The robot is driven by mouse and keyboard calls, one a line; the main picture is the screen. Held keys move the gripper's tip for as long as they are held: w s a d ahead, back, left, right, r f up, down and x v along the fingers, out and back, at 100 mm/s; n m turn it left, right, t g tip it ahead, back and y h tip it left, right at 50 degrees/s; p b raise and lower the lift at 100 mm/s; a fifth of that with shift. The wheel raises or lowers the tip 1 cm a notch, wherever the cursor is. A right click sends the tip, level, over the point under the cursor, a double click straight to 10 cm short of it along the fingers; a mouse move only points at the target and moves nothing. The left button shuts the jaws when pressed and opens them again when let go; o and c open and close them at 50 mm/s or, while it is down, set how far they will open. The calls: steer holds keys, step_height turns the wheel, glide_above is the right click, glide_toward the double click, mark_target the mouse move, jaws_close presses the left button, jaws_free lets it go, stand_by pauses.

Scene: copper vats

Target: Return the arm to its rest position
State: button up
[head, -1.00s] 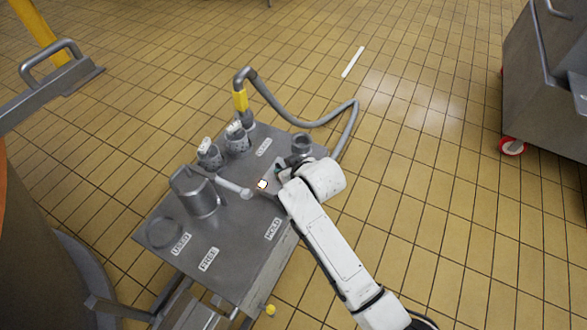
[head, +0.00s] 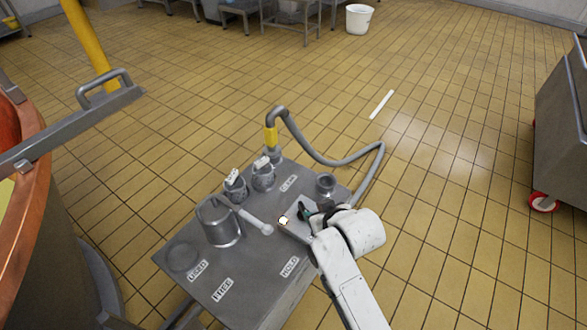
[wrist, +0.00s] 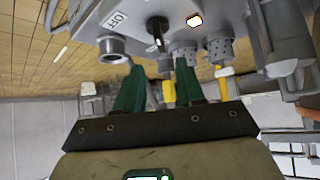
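My white arm (head: 352,283) reaches up from the bottom of the head view over the right side of a grey metal table. My gripper (head: 305,210) is at the table's right edge, partly hidden by my wrist. In the wrist view, its two green fingers (wrist: 159,70) stand apart with nothing between them. Beyond the fingertips are a grey box face with an OFF label (wrist: 118,19) and a dark knob (wrist: 157,27).
A copper vat (head: 30,195) is at left. A wheeled steel cart (head: 562,125) stands right. Tiled floor is open behind and right of the table.

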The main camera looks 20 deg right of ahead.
steer(key=s+d+f+m+g+h, duration=0.1)
steer(key=s+d+g, duration=0.3)
steer(key=s, duration=1.2)
steer(key=s+d+f+g, duration=0.1)
steer(key=s+d+g, duration=0.25)
steer(key=s, duration=1.25)
step_height(320, 180, up, 12)
steer(key=p, duration=1.2)
steer(key=shift+w+a, duration=0.3)
steer(key=shift+w, duration=0.15)
